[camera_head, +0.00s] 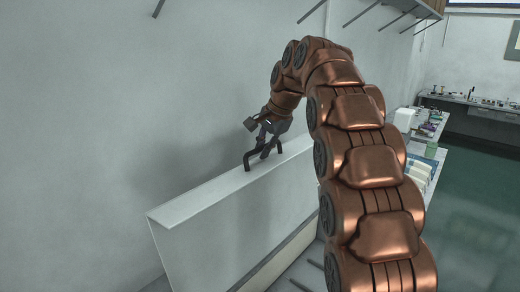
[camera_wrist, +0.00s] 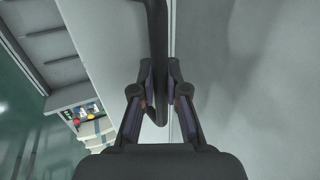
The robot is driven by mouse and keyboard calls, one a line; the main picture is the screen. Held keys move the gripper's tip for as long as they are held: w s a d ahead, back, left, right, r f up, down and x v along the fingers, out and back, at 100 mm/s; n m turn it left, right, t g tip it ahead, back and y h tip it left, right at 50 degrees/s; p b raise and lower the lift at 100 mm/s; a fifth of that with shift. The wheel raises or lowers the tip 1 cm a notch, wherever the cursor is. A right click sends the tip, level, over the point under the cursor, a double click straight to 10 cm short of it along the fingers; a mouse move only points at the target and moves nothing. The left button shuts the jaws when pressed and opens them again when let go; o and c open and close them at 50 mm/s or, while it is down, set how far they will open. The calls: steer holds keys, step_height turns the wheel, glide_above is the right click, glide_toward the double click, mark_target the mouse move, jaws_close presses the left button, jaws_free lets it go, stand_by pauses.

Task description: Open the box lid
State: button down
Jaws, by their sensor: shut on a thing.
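The box lid (camera_head: 215,235) is a pale grey-white panel standing steeply upright close to the wall. Its narrow edge (camera_head: 190,205) faces up and carries a dark handle (camera_head: 247,160). My gripper (camera_head: 266,146) is at this handle, shut on it. In the wrist view, the dark handle bar (camera_wrist: 157,40) runs down between the two fingers of my gripper (camera_wrist: 160,95). The lid face (camera_wrist: 105,35) lies to the left of the handle there. My copper arm hides the right part of the lid in the head view.
Pale slatted structure (camera_head: 300,272) shows below the lid, partly behind my arm. A side bench (camera_head: 428,165) with white boxes and bottles stands to the right. A plain wall (camera_head: 100,100) rises close behind the lid. Open green floor (camera_head: 480,215) lies at the right.

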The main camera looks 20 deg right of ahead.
steer(key=shift+r, duration=0.1)
steer(key=c, duration=1.2)
jaws_free()
steer(key=shift+s, duration=0.1)
steer(key=shift+v, duration=3.7)
